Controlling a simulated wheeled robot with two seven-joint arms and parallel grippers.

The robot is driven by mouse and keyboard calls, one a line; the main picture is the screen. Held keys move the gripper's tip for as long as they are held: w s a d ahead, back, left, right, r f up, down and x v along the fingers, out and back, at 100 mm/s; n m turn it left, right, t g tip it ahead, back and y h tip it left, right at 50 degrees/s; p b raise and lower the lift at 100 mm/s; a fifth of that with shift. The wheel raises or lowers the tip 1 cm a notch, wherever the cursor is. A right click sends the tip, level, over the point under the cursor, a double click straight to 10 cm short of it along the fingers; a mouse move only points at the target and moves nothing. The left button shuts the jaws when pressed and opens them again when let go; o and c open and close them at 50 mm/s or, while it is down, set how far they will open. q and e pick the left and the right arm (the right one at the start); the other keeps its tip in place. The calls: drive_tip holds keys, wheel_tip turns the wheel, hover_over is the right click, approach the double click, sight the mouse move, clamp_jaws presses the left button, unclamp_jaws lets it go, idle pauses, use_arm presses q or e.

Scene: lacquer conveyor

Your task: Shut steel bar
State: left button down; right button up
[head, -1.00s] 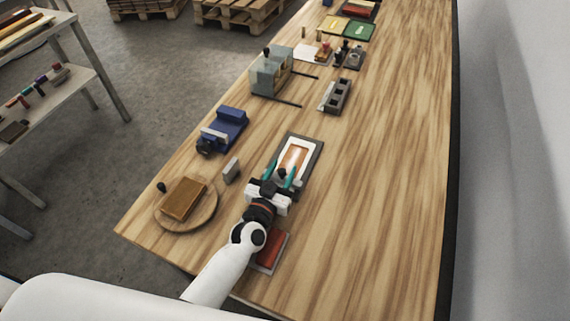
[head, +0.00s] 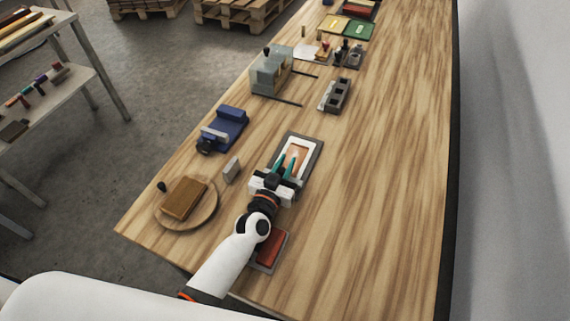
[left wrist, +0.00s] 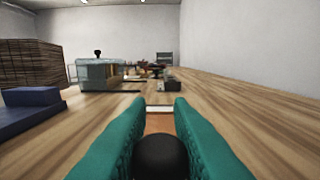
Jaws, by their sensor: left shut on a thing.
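My left gripper (head: 288,163) has its teal fingers over the near part of a dark-edged tray (head: 317,151) with a white frame and an orange-brown middle. In the left wrist view the fingers (left wrist: 160,112) stand on both sides of a round black knob (left wrist: 160,157), shut on it. What the knob is fixed to is hidden. I cannot tell for sure which thing is the steel bar. A pale metal bar (head: 214,135) lies across a blue device (head: 230,121) to the upper left, apart from the gripper. My right gripper is not in view.
A round wooden board (head: 209,214) with a brown block (head: 184,198) and a small grey block (head: 231,170) stand left. A red pad (head: 270,250) lies beside my forearm. A grey-green machine (head: 270,76) and a slotted grey block (head: 335,95) stand farther back. The table's right side is clear.

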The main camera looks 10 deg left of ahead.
use_arm(q)
drive_tip(key=w+d+b, duration=0.1)
drive_tip(key=w, duration=0.3)
drive_tip(key=w+b, duration=0.2)
drive_tip(key=w, duration=0.3)
drive_tip(key=w+d+b, duration=0.1)
drive_tip(key=w+b, duration=0.1)
drive_tip(key=w, duration=0.2)
drive_tip(key=shift+w+d+f, duration=0.1)
drive_tip(key=shift+w+d, duration=0.1)
drive_tip(key=shift+d, duration=0.15)
drive_tip(key=shift+w+d+b, duration=0.1)
drive_tip(key=shift+w+b, duration=0.35)
drive_tip(key=shift+w, duration=0.2)
drive_tip(key=shift+r, duration=0.2)
drive_tip(key=c, duration=1.7)
unclamp_jaws()
drive_tip(key=o, duration=0.4)
drive_tip(key=shift+w+f, duration=0.1)
drive_tip(key=shift+w, duration=0.05)
